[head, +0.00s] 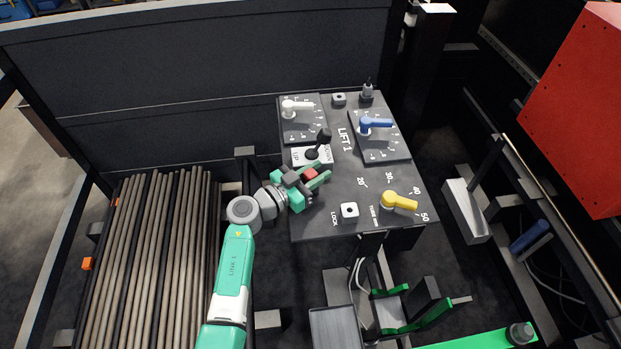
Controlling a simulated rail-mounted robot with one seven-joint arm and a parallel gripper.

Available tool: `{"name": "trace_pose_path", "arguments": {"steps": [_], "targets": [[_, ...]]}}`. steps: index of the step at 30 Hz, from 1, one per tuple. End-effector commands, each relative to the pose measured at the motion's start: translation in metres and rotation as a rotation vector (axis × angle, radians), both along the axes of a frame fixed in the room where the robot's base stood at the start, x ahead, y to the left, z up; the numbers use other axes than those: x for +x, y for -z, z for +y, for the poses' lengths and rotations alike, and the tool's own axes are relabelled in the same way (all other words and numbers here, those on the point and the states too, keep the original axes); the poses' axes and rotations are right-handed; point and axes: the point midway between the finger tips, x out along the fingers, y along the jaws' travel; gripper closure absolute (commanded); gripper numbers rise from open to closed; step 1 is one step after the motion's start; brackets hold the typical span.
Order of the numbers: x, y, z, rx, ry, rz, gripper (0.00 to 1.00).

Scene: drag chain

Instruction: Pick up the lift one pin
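The lift one control panel (330,222) is a dark sloped box marked "LIFT 1". A small upright grey and black pin-like piece (367,91) stands in a black block at the panel's top edge; it looks like the lift one pin, but it is small. A square socket (339,99) sits left of it, and a similar one marked "LOCK" (349,210) is near the bottom. My gripper (321,176) is over the panel's left side, below the black-knobbed lever, well apart from the pin. Its green fingers look spread, with nothing clearly held; a red patch shows between them.
The panel carries a black lever (323,137) and white (297,108), blue (375,125) and yellow (399,201) handles. A dark wall (220,60) rises behind. Several long rods (145,260) lie at left. A red perforated panel (580,110) stands at right.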

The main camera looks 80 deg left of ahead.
Motion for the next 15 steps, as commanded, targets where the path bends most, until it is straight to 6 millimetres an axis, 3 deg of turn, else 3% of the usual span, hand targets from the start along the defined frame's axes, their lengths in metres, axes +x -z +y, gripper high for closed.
{"name": "trace_pose_path", "arguments": {"steps": [1, 3, 11, 15], "targets": [[0.0, 0.0, 0.0, 0.0, 0.0, 0.0, 0.87], [0.0, 0.0, 0.0, 0.0, 0.0, 0.0, 1.0], [0.0, -0.002, 0.0, 0.0, 0.0, -0.001, 1.0], [0.0, -0.014, 0.0, 0.003, 0.001, -0.001, 1.0]]}}
